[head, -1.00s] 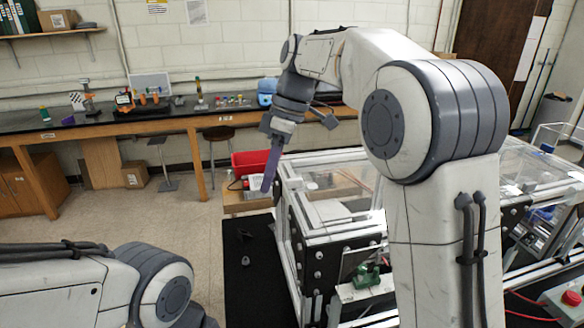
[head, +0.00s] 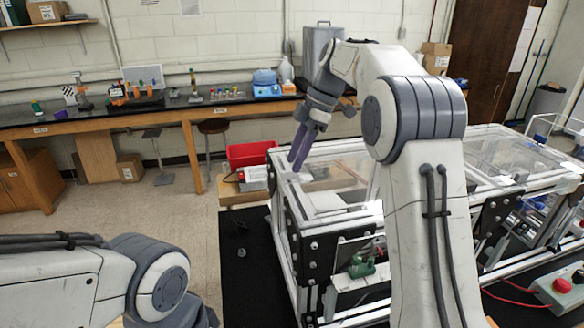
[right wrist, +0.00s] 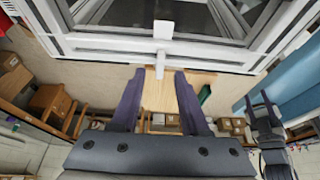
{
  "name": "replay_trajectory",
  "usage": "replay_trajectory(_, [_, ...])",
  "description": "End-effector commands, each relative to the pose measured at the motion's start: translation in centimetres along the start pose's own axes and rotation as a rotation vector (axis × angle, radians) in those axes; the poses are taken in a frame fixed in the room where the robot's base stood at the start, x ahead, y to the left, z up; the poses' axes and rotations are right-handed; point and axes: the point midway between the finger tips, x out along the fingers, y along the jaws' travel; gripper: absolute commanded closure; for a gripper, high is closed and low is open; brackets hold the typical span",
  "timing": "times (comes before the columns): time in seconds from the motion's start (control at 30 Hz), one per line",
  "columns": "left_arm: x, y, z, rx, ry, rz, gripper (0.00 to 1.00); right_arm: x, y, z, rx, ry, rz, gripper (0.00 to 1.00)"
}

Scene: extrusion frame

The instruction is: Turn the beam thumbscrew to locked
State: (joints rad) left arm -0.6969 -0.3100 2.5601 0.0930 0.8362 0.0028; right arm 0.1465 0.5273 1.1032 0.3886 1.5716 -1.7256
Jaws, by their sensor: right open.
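My right gripper (head: 298,162) is open and empty, its two purple fingers pointing down near the left rear corner of the extrusion frame (head: 283,215). In the right wrist view its fingers (right wrist: 157,76) are spread apart. A pale T-shaped piece (right wrist: 162,38) sits on the frame's white beam (right wrist: 110,48), just beyond the gap between the fingertips, and looks apart from them. It may be the beam thumbscrew; whether it is locked cannot be told. In the head view I cannot make out the thumbscrew.
A red bin (head: 250,154) stands beyond the frame's left rear corner. A green part (head: 362,266) sits on the frame's front. A control box with a red button (head: 562,286) is at lower right. The black mat (head: 240,285) left of the frame is mostly clear.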

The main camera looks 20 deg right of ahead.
Motion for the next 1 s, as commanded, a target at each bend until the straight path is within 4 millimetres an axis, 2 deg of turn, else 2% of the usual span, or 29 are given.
replay_trajectory(0.2, [-0.2, 0.0, 0.0, 0.0, 0.0, 0.0, 0.49, 2.3, 0.0, -0.1, -0.001, 0.0, 0.0, 0.55])
replay_trajectory(0.53, [-0.2, 0.0, 0.0, 0.0, 0.0, 0.0, 0.49, 2.8, 0.0, 0.0, 0.0, 0.0, 0.002, 0.55])
replay_trajectory(0.57, [-0.2, 0.0, 0.0, 0.0, 0.0, 0.0, 0.49, 2.8, 0.0, 0.0, 0.0, -0.001, 0.002, 0.59])
replay_trajectory(0.6, [-0.2, 0.0, 0.0, 0.0, 0.0, 0.0, 0.49, 2.8, 0.0, 0.0, 0.0, -0.001, 0.002, 0.74])
replay_trajectory(0.67, [-0.2, 0.0, 0.0, 0.0, 0.0, 0.0, 0.49, 2.8, 0.0, 0.0, 0.0, -0.001, 0.002, 0.97])
replay_trajectory(0.7, [-0.2, 0.0, 0.0, 0.0, 0.0, 0.0, 0.49, 2.8, 0.0, 0.0, 0.0, -0.001, 0.002, 1.0])
replay_trajectory(1.0, [-0.1, 0.0, 0.0, 0.0, 0.0, 0.0, 0.49, 2.8, 0.0, 0.0, 0.014, -0.001, 0.007, 1.0])
